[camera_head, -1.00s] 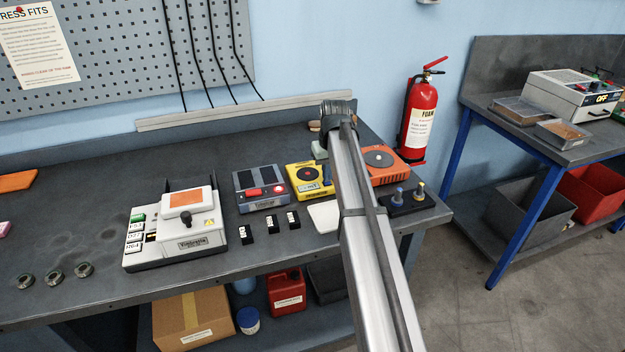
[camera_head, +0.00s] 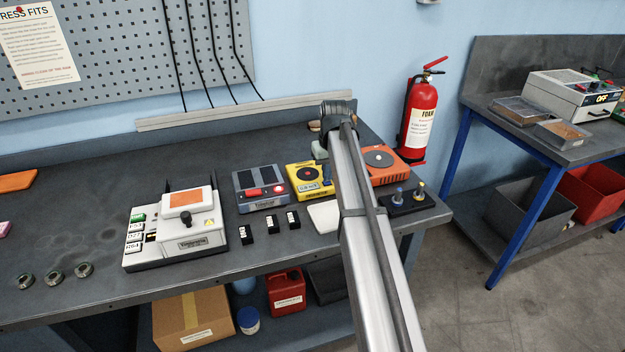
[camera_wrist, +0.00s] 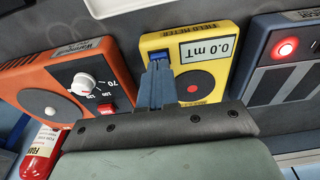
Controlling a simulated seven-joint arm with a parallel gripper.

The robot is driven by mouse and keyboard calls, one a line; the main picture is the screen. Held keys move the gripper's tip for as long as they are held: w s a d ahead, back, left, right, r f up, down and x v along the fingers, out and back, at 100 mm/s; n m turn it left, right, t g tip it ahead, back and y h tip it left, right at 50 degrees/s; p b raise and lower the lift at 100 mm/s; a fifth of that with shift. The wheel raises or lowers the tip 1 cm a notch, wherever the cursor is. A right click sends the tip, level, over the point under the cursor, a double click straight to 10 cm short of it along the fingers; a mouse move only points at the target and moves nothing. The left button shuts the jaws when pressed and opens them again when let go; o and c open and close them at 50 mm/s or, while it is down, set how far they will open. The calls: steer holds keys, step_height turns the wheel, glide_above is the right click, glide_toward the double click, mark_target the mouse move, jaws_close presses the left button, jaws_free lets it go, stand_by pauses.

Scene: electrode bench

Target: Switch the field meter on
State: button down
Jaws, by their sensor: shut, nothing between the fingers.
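The field meter is a yellow box (camera_head: 296,182) with a round dark disc bearing a red centre, on the bench left of my arm. In the head view my arm partly hides the gripper (camera_head: 327,181).
An orange stirrer-like unit (camera_head: 380,160) with a knob and red switch stands right of the meter. A grey-blue unit (camera_head: 245,183) with a lit red button stands left. Small black blocks (camera_head: 273,222) and a white piece (camera_head: 322,216) lie in front.

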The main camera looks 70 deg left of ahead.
steer(key=shift+r, duration=2.6)
steer(key=shift+w, duration=0.1)
